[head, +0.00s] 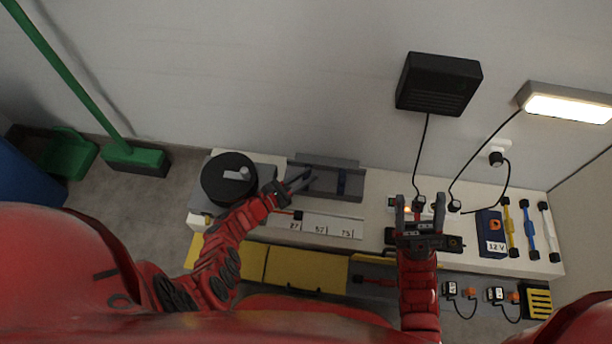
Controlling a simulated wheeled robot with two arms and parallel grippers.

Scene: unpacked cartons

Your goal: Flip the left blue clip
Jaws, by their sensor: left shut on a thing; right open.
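A grey tray-like holder (325,188) sits on the white bench against the wall. Two dark blue clips are on it. The right blue clip (341,182) stands clear of my grippers. My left gripper (307,179) reaches in from the left and is shut on the left blue clip (309,175), which is mostly hidden by the fingers. I cannot tell how far the clip is turned. My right gripper (418,203) is open, over the bench further right, with its fingers pointing to the wall.
A black round object (229,178) stands left of the holder, close to my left wrist. A 12 V box (490,233) and several coloured rods (528,229) lie at the right. Black cables (422,150) hang from the wall to the bench. Yellow drawers (292,267) are below.

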